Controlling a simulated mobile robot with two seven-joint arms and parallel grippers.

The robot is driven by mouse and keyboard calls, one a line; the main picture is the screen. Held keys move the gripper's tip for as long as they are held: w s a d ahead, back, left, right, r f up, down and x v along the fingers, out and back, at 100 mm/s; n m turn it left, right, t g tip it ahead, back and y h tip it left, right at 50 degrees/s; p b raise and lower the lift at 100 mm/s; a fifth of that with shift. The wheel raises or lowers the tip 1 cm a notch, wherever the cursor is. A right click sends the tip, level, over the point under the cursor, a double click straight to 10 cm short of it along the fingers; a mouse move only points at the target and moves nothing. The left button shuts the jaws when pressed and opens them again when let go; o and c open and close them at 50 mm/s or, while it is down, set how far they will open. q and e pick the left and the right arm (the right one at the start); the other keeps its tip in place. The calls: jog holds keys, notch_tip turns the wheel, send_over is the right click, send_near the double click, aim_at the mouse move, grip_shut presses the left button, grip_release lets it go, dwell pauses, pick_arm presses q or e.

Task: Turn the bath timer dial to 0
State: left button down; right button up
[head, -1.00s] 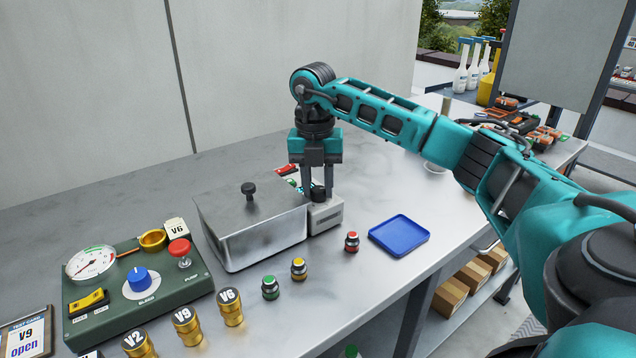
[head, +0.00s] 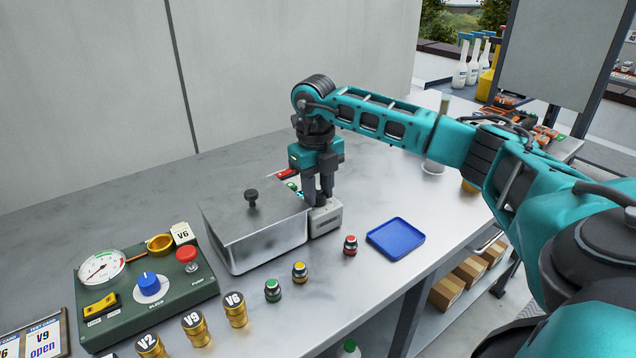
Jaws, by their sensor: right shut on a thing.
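The bath timer is the small light grey box (head: 327,220) at the right end of the lidded metal bath (head: 255,236). Its dark dial (head: 322,199) on top is mostly hidden by the fingers, so its setting cannot be read. My right gripper (head: 318,197) points down from above and is shut on the dial. My left gripper is not in view.
A green panel (head: 190,291) with gauge, blue knob and red button stands at the left. Brass weights (head: 195,328) and small capped bottles (head: 299,272) line the front. A blue tray (head: 396,238) lies right of the timer.

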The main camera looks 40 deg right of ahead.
jog(key=n+p, duration=0.1)
jog(key=n, duration=0.3)
jog(key=shift+r+n, duration=0.1)
jog(key=shift+n, duration=0.2)
jog(key=n, duration=0.2)
jog(key=shift+n, duration=0.4)
jog(key=n, duration=0.4)
jog(key=shift+p, duration=0.35)
jog(key=shift+n+t, duration=0.3)
jog(key=shift+n, duration=1.6)
jog(key=o, duration=1.1)
jog(key=shift+c, duration=0.2)
